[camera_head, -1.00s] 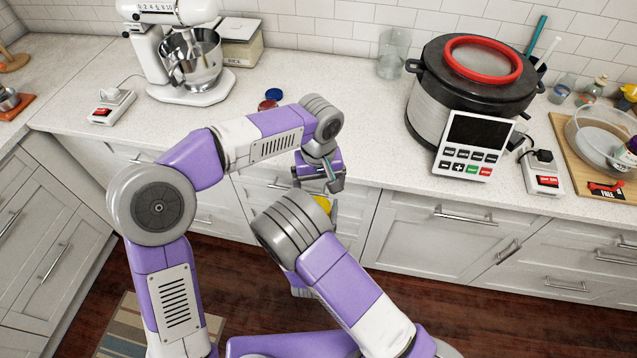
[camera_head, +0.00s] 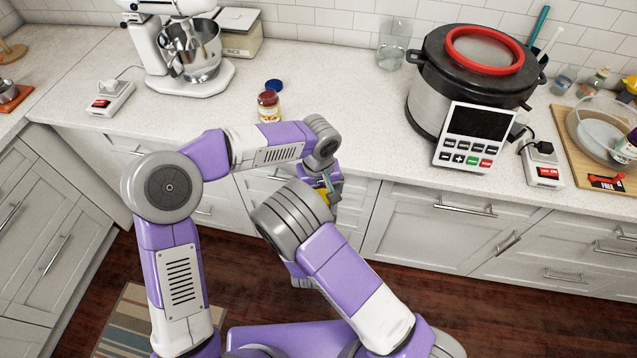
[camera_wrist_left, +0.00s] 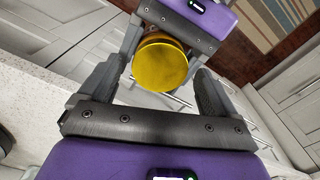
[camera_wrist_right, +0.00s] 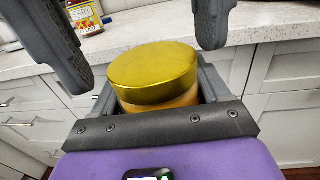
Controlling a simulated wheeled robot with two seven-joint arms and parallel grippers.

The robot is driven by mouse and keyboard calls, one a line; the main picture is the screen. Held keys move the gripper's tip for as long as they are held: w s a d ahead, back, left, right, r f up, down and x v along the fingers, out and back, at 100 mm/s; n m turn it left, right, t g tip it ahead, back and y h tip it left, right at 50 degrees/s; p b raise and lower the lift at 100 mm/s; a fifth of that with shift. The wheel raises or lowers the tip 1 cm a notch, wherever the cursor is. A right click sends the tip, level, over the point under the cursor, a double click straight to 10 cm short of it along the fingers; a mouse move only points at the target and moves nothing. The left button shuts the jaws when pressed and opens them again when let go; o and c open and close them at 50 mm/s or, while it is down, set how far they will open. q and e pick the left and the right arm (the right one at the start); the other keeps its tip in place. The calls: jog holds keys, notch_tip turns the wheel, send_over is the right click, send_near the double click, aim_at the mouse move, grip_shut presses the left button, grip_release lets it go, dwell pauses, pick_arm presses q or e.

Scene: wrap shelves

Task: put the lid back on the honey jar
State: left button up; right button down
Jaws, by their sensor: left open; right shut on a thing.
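The honey jar (camera_wrist_right: 160,105) is amber, and its gold lid (camera_wrist_right: 152,72) sits on top of it. The lid also shows in the left wrist view (camera_wrist_left: 160,66) as a round gold disc. My right gripper (camera_wrist_right: 157,96) is shut around the jar below the lid and holds it off the counter. My left gripper (camera_wrist_left: 158,84) is open, with its fingers spread on either side of the lid and apart from it. In the head view my left gripper (camera_head: 328,188) is close to the jar, and my right gripper is mostly hidden behind my arm.
A stand mixer (camera_head: 190,75) is at left, a large cooker (camera_head: 440,90) at right. The held jar is in front of the drawers.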

pick_arm(q)
jog(key=shift+f, duration=0.3)
jog(key=shift+c, duration=0.4)
jog(key=c, duration=1)
jog(key=m, duration=0.4)
jog(key=shift+m, duration=0.3)
jog(key=shift+c, duration=0.3)
jog(key=m, duration=0.5)
jog(key=o, duration=1.2)
jog(key=shift+c, duration=0.2)
